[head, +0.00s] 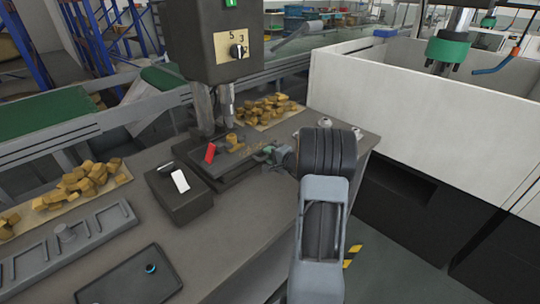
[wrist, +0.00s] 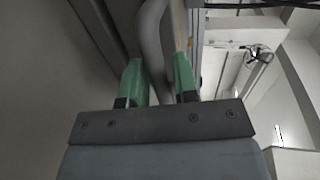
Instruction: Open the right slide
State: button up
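My gripper (head: 268,150) is at the right side of the drill press's dark work table (head: 238,173), mostly hidden behind my wrist in the head view. In the wrist view its two green fingertips (wrist: 159,75) stand apart, one on each side of a curved grey bar (wrist: 152,28). The bar nearly fills the gap; I cannot tell whether the fingers press on it. No part is clearly recognisable as the right slide, and whether the bar belongs to it cannot be told.
A dark box (head: 178,203) stands in front. Brass parts (head: 268,110) lie behind. A white-walled machine (head: 420,110) stands at right.

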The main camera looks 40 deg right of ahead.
grip_shut()
jog(key=shift+s, duration=0.1)
